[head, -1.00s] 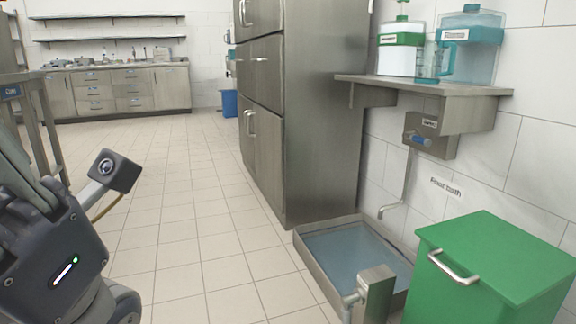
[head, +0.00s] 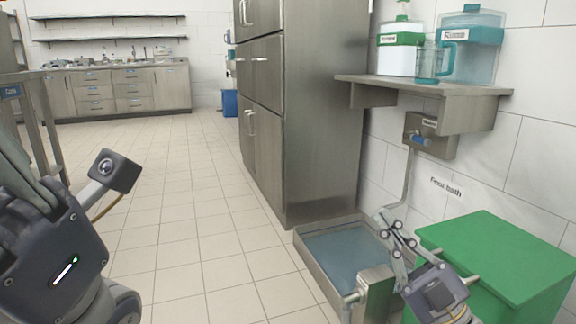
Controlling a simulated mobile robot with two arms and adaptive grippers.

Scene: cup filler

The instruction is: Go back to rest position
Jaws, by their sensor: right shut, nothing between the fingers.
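My right gripper (head: 387,216) is in the lower right of the head view, its fingers pointing up and left. It is shut and empty. It shows in front of the right side of the foot bath and the left edge of the green bin; I cannot tell how far it is from them. My left arm fills the lower left with its camera, but its gripper fingers are not in view.
The foot bath (head: 305,254) stands on the floor beside the green bin (head: 510,262). A wall shelf (head: 420,88) above holds two dispensers and a jug (head: 432,62). A tall steel cabinet (head: 318,130) stands behind the bath. The tiled floor (head: 180,200) is clear.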

